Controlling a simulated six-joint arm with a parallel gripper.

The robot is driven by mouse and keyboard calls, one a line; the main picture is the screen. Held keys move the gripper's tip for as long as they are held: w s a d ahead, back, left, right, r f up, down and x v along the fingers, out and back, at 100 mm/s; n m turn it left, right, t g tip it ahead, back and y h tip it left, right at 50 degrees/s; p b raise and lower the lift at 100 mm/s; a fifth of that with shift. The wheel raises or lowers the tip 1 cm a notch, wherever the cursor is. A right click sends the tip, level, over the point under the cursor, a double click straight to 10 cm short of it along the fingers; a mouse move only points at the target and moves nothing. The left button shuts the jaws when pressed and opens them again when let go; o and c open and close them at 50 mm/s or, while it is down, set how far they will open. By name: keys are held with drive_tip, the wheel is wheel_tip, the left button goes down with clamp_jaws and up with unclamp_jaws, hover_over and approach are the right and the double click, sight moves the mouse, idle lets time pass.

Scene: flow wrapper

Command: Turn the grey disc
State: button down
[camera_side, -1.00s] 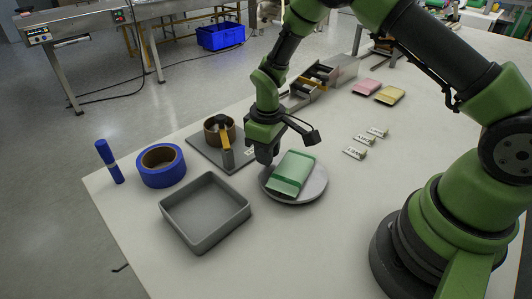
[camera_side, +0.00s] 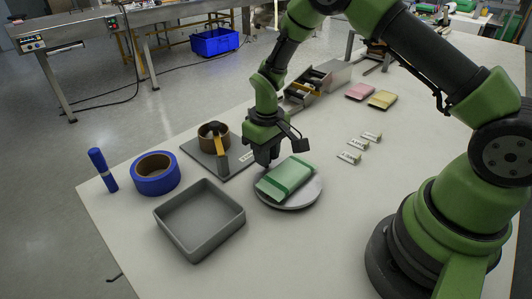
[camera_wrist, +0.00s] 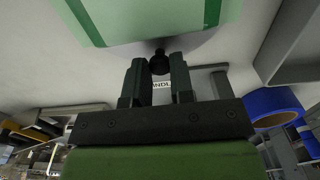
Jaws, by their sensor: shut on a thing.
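The grey disc (camera_side: 313,192) lies flat on the white table, and a green pack (camera_side: 285,179) rests on top of it. My gripper (camera_side: 265,163) points down at the far-left rim of the disc. In the wrist view the two fingers (camera_wrist: 158,70) are shut on a small dark knob (camera_wrist: 159,61) at the disc's edge. The pack (camera_wrist: 140,18) fills the top of that view. In the side view the knob is hidden behind the fingers and the pack.
A grey open tray (camera_side: 200,244) stands close at the disc's left. A tape roll on a grey plate (camera_side: 205,153), a blue roll (camera_side: 155,173) and a blue marker (camera_side: 102,170) lie beyond. Small labelled tags (camera_side: 358,144) lie to the right. The table front is clear.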

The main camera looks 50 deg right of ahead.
idle(0.3)
drive_tip(key=c, duration=1)
unclamp_jaws()
wheel_tip(320, 180, up, 10)
drive_tip(key=s+a+r+m+t+y, duration=0.1)
drive_tip(key=s+r+t, duration=0.1)
drive_tip(key=s+r, duration=0.4)
drive_tip(key=s+r+m+t, duration=0.1)
drive_tip(key=s+r+t, duration=0.15)
drive_tip(key=r, duration=0.65)
drive_tip(key=s+t, duration=0.1)
drive_tip(key=s, duration=0.3)
drive_tip(key=s+a+r+m, duration=0.1)
drive_tip(key=s, duration=0.3)
drive_tip(key=s+r+m+t+y, duration=0.1)
drive_tip(key=s, duration=0.3)
drive_tip(key=shift+s+a+r+t, duration=0.2)
drive_tip(key=shift+a+r+t, duration=0.05)
drive_tip(key=shift+a+t, duration=0.1)
